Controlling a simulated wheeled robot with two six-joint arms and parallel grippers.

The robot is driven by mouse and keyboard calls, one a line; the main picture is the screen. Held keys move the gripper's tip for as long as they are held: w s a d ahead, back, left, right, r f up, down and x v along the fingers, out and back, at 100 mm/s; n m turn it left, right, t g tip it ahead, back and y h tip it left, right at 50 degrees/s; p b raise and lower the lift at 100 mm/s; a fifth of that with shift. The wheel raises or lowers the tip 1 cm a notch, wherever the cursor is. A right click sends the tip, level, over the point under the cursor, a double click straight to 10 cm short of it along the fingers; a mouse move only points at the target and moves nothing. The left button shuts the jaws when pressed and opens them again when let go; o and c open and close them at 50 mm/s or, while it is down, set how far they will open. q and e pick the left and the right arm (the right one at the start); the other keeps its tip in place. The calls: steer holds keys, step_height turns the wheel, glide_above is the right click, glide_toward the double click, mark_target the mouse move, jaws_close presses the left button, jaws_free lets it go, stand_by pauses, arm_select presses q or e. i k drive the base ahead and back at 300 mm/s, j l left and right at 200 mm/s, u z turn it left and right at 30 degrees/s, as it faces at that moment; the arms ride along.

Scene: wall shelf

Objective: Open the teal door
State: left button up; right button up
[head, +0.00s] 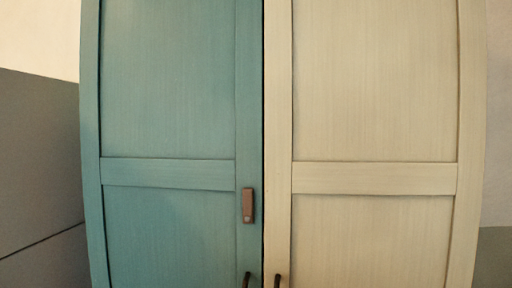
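The teal door (170,90) fills the left half of the cabinet front in the head view. It is shut, its right edge next to the cream door. A dark handle (246,280) shows at the bottom edge of the view, near the teal door's right edge; its lower part is cut off. A small brown block (248,205) sits upright on the teal door's right stile, above the handle; I cannot tell what it is. Neither of my grippers is in view.
A cream door (375,90) stands shut on the right, with its own dark handle (278,281) at the bottom edge. A grey panel (40,170) is left of the cabinet. Pale wall shows at both sides. No loose objects are in view.

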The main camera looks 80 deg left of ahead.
mark_target(171, 92)
steer(key=u, duration=3.35)
